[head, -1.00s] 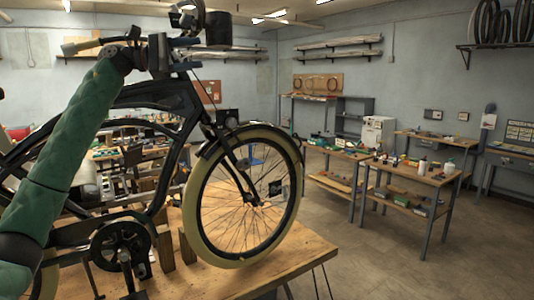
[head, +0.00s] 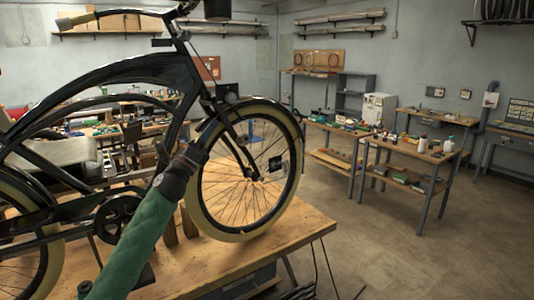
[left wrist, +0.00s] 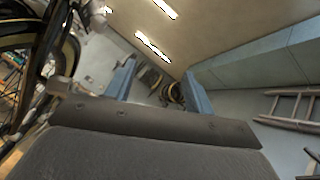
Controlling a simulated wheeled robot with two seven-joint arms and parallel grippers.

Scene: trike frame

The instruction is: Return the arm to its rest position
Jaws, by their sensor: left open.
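My left arm rises from the bottom of the head view, its green sleeve ending in a dark wrist. My left gripper (head: 196,153) is in front of the trike, near its front wheel (head: 240,190); its fingers are hard to make out there. In the left wrist view its two blue-grey fingers (left wrist: 160,90) are spread apart with nothing between them. The trike's black frame (head: 120,78) stands upright with cream tyres. Part of the trike shows along the left edge of the left wrist view. My right gripper is in neither view.
The trike stands on a wooden bench top (head: 290,235). A small worktable (head: 405,152) with tools and bottles and a white cabinet (head: 378,108) stand farther back at right. The floor (head: 400,255) right of the bench is clear. The left wrist view mostly faces ceiling and walls.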

